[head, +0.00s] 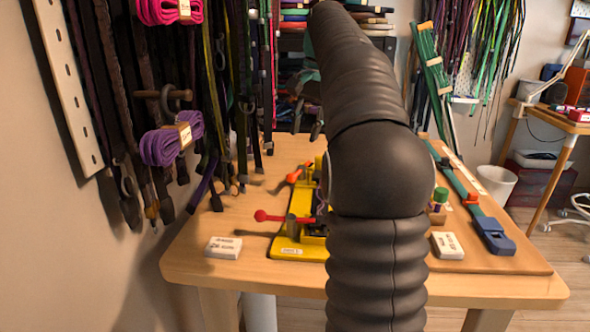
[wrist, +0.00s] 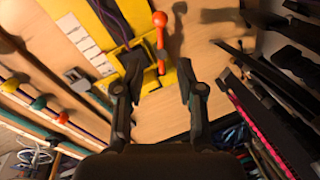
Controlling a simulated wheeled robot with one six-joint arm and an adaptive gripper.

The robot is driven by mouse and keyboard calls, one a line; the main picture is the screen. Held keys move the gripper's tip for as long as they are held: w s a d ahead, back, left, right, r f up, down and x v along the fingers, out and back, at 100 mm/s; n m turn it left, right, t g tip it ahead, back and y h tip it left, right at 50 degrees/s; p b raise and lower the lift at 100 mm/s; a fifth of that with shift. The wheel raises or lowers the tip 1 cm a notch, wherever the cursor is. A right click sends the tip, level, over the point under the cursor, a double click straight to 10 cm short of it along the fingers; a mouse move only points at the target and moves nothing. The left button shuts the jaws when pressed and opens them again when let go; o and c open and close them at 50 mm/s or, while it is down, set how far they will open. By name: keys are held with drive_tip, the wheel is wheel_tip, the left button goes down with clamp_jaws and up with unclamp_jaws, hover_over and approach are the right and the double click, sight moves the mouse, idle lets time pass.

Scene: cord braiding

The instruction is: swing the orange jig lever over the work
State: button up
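The yellow jig (head: 285,248) sits on the wooden table, partly hidden by my arm in the head view. It also shows at the top of the wrist view (wrist: 188,88). The orange lever (head: 297,174) sticks out to the left of the jig at its far side. A red lever (head: 268,216) sticks out nearer. In the wrist view an orange lever (wrist: 161,45) with a round knob lies just beyond my fingertips, roughly in line with the gap. My gripper (wrist: 159,88) is open and empty, its fingers apart. My arm hides it in the head view.
White labelled blocks (head: 224,247) and (head: 447,245) lie left and right of the jig. A board with a blue clamp (head: 493,236) and green strap is at the right. Cords and straps (head: 170,145) hang along the left wall, close to the table.

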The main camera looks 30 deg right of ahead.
sight(296, 174)
drive_tip(key=f, duration=0.3)
drive_tip(key=w+a+f+b, duration=0.1)
drive_tip(key=f, duration=0.3)
drive_tip(key=f+b, duration=0.1)
drive_tip(key=f, duration=0.3)
drive_tip(key=shift+w+a, duration=0.2)
drive_tip(key=shift+w, duration=0.2)
clamp_jaws()
